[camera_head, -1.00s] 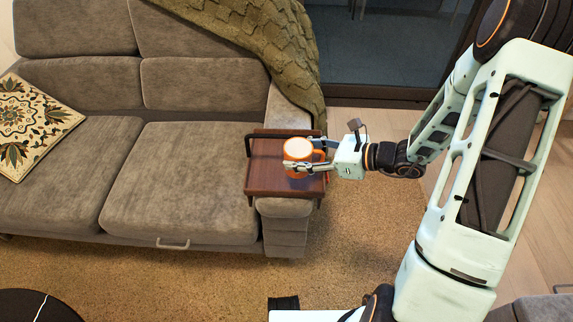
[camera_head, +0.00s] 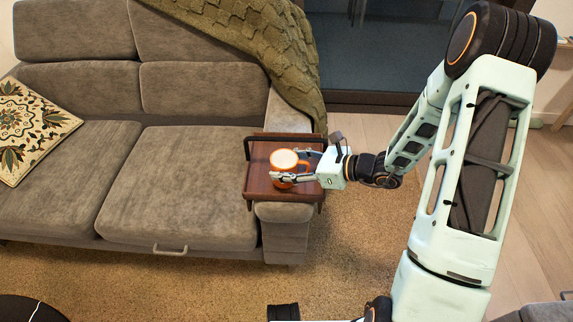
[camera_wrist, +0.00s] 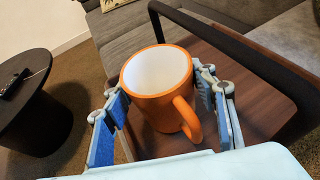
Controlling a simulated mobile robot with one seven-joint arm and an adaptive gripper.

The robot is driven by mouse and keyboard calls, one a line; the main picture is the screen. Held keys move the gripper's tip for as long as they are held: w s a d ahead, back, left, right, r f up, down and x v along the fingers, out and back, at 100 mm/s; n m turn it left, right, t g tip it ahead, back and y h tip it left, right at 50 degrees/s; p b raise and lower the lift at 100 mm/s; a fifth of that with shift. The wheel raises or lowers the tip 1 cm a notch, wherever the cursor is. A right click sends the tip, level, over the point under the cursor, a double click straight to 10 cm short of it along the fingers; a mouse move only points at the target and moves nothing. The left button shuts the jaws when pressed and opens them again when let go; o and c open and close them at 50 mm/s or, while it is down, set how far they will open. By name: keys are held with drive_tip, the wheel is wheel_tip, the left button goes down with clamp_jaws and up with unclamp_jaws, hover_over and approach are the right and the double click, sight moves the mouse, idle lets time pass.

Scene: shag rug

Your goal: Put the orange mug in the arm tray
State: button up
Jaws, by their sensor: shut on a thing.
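The orange mug (camera_head: 284,161) with a white inside is upright over the brown wooden arm tray (camera_head: 262,187) on the sofa's armrest. In the wrist view the mug (camera_wrist: 154,88) stands between the fingers, its handle toward the camera. My gripper (camera_head: 294,165) reaches in from the right and is shut on the mug's sides; it also shows in the wrist view (camera_wrist: 160,100). The tray (camera_wrist: 258,105) lies behind and below the mug in the wrist view. I cannot tell whether the mug's base touches the tray.
The tray has a dark raised rail (camera_head: 247,148) along its left and back. A grey sofa (camera_head: 180,185) extends left, with a patterned cushion (camera_head: 30,125). A green knitted throw (camera_head: 285,50) hangs behind the tray. A round black table (camera_wrist: 35,110) shows at left in the wrist view.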

drive_tip(key=o, duration=1.4)
drive_tip(key=shift+f, duration=0.1)
drive_tip(key=shift+r, duration=0.2)
drive_tip(key=p+v, duration=0.3)
drive_tip(key=v, duration=0.9)
drive_tip(key=shift+s+f, duration=0.1)
